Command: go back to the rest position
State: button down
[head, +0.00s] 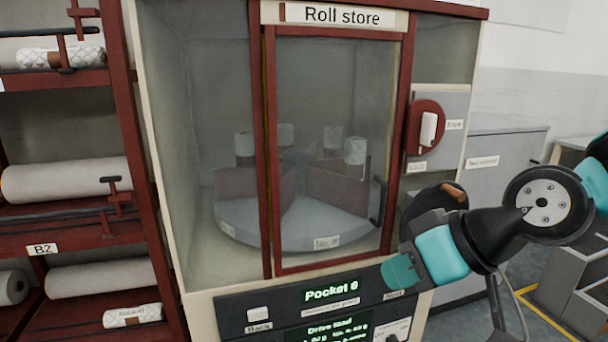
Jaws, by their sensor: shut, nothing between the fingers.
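My arm comes in from the right edge, with black and teal links. The roll store (335,15) has a red-framed glass door (325,100), which is closed, with a black handle (378,201). Behind the glass, several white rolls stand on a round grey turntable (265,228) with brown dividers.
A control panel (240,322) below the door reads "Pocket 6". A red disc with a white handle (428,129) is right of the door. A red shelf rack (125,100) with white rolls stands at left. A grey cabinet (505,145) stands at right, with open floor before it.

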jog(key=s+d+g+h, duration=0.25)
jog(key=s+g, duration=0.25)
jog(key=s, duration=0.7)
notch_tip(320, 180, up, 13)
jog(key=p, duration=1.4)
jog(key=shift+n, duration=0.3)
jog(key=shift+s+h, duration=0.1)
jog(key=shift+h, duration=0.15)
